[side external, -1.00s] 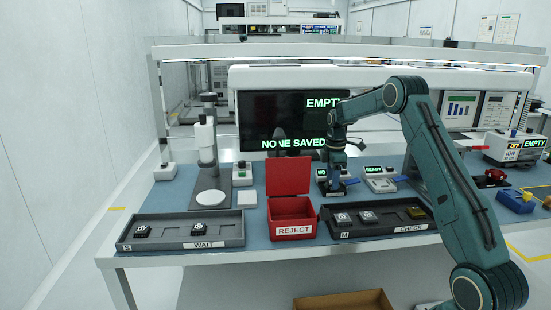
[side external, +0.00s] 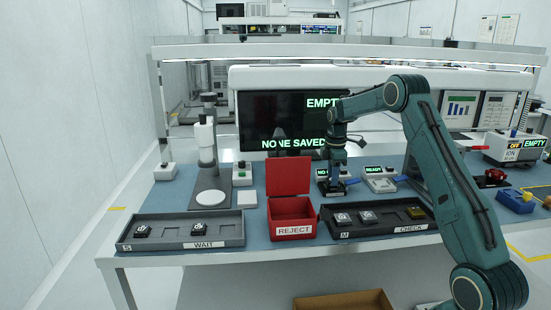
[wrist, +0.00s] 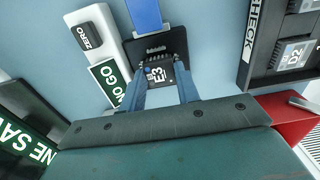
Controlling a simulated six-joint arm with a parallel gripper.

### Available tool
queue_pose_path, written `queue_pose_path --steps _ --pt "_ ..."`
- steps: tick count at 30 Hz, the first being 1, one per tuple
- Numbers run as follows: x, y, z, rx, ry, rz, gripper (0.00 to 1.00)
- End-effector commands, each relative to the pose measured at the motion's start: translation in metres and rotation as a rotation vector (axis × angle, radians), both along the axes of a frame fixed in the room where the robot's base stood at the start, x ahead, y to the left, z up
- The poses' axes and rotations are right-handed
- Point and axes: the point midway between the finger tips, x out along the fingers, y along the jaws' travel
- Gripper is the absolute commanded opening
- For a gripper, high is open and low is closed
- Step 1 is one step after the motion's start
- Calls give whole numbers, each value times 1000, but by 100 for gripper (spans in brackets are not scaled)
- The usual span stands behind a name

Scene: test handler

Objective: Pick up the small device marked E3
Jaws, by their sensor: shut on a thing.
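The small dark device marked E3 (wrist: 158,77) sits in a black holder (wrist: 131,46) in the wrist view, its white lettering facing up. My gripper (wrist: 158,84) has its two blue fingers on either side of the device and is shut on it. In the side view my gripper (side external: 335,185) points down at the holder (side external: 333,194) behind the CHECK tray. The device itself is hidden there behind the fingers. I cannot tell whether it is lifted off the holder.
The CHECK tray (side external: 376,234) holds several devices, one marked D2 (wrist: 292,55). The open red REJECT bin (side external: 291,228) stands left of it, with the WAIT tray (side external: 183,245) farther left. A blue lever (wrist: 145,15) adjoins the holder. A screen (side external: 285,115) stands behind.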

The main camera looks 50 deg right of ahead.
Motion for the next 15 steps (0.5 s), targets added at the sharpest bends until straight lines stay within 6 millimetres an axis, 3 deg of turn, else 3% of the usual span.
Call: queue_pose_path --steps 15 --pt "0 0 19 -1 -1 0 12"
